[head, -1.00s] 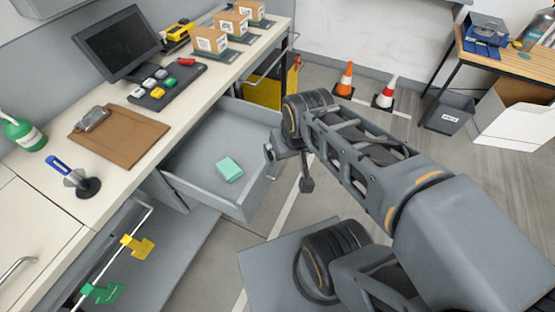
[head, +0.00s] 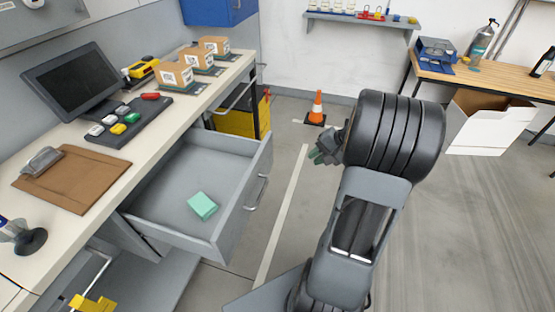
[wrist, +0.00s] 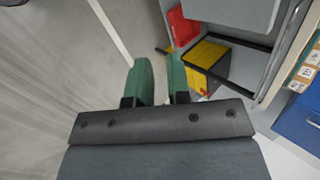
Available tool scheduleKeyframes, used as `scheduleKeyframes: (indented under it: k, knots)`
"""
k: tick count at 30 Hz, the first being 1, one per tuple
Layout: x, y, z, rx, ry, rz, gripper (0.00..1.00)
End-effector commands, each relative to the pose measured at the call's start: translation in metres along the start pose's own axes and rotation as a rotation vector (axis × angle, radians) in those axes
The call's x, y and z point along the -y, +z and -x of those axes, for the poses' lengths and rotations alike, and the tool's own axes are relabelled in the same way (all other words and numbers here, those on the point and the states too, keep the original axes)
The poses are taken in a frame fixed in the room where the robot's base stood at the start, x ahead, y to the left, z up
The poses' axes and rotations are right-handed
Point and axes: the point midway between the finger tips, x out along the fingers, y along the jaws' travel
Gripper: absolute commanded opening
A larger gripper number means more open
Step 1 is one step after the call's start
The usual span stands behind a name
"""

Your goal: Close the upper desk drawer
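The upper desk drawer (head: 225,215) is pulled well out from under the white desktop in the head view. Its bar handle (head: 257,192) is on the front face, on the right. A small teal box (head: 202,206) lies on the drawer floor. My gripper (head: 316,155) is to the right of the drawer front, apart from the handle, over the floor. In the wrist view, my gripper's green fingers (wrist: 160,72) stand slightly apart with floor showing between them, and nothing is held. A grey panel at the top right there may be the drawer; I cannot tell.
The desktop carries a monitor (head: 72,78), a clipboard (head: 75,180) and several cartons (head: 175,76). A yellow-sided bin (wrist: 205,62) stands under the desk. An orange cone (head: 317,107) stands on the floor beyond my gripper.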

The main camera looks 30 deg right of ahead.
Motion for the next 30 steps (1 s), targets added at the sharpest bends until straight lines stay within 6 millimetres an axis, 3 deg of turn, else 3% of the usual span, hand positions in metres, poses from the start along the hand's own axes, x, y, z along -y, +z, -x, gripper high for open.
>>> scheduleKeyframes:
  k: [3,5,8,24,30]
  knots:
    - [0.026,-0.01,0.008,-0.027,-0.095,0.075,0.06]
    - [0.031,-0.009,0.007,-0.026,-0.117,0.101,0.0]
    - [0.032,-0.008,0.0,-0.02,-0.119,0.127,0.0]
    - [0.042,-0.008,-0.094,-0.018,-0.114,0.129,0.0]
    - [0.062,-0.006,-0.108,-0.02,-0.114,0.131,0.0]
